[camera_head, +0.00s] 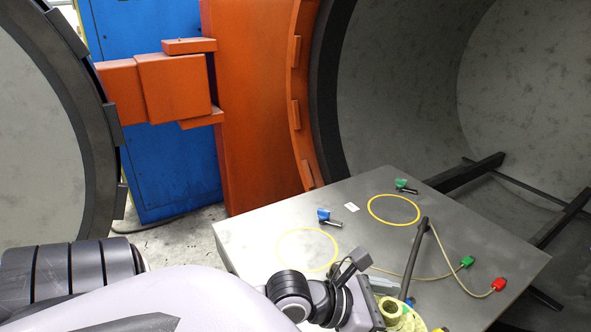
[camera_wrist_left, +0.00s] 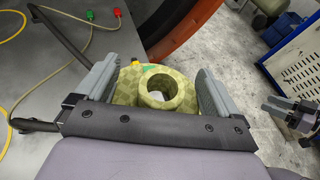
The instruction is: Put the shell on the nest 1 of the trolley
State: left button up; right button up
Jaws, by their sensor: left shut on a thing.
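The shell (camera_wrist_left: 127,88) is a yellow-green patterned piece with a round tubular opening. In the left wrist view it sits between the two grey fingers of my left gripper (camera_wrist_left: 158,88), which is shut on it. In the head view my left gripper (camera_head: 380,292) is at the near edge of the trolley top (camera_head: 265,225), and part of the shell (camera_head: 408,322) shows beside it. Two yellow rings mark the trolley top, a nearer left one (camera_head: 308,250) and a farther right one (camera_head: 394,209). I cannot tell which is nest 1. What seems to be my right gripper (camera_wrist_left: 285,112) shows at the right.
A blue connector (camera_head: 323,214) and a green one (camera_head: 401,184) stand beside the rings. Cabled green (camera_head: 467,262) and red (camera_head: 498,285) plugs lie at the right. A dark bar (camera_head: 414,260) rises near my left gripper. The open press vessel (camera_head: 400,90) stands behind.

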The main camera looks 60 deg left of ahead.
aim_at(308, 249)
jog(key=j, duration=0.6)
jog(key=k+j, duration=0.15)
jog(key=j, duration=0.5)
